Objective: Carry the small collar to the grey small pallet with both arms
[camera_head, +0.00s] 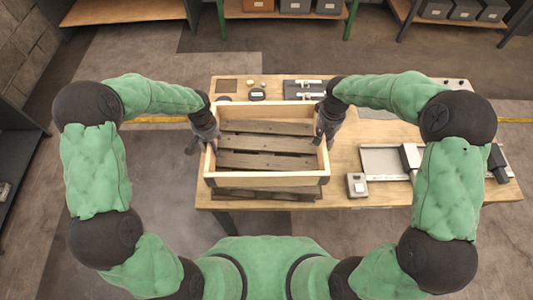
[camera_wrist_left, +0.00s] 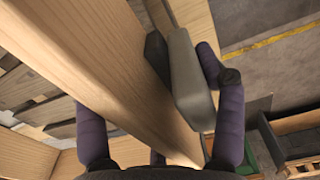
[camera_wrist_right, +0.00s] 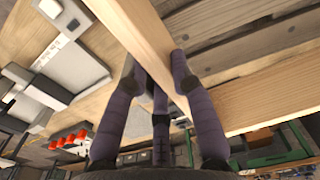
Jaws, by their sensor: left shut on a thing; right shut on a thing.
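The small collar (camera_head: 265,180) is a pale wooden frame at the left half of the workbench. The grey small pallet (camera_head: 265,142) shows its dark slats through the collar, and its front edge shows below the collar's front wall. I cannot tell whether the collar touches the pallet. My left gripper (camera_head: 212,140) is shut on the collar's left wall, which also fills the left wrist view (camera_wrist_left: 105,60). My right gripper (camera_head: 322,135) is shut on the right wall; in the right wrist view the wall (camera_wrist_right: 140,30) runs between the fingers.
The workbench (camera_head: 345,155) carries a grey flat device with a slide (camera_head: 385,162) at the right and a small box (camera_head: 357,185) near the front edge. Dark fixtures (camera_head: 304,89) lie behind the collar. Shelves with bins (camera_head: 297,6) stand at the back.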

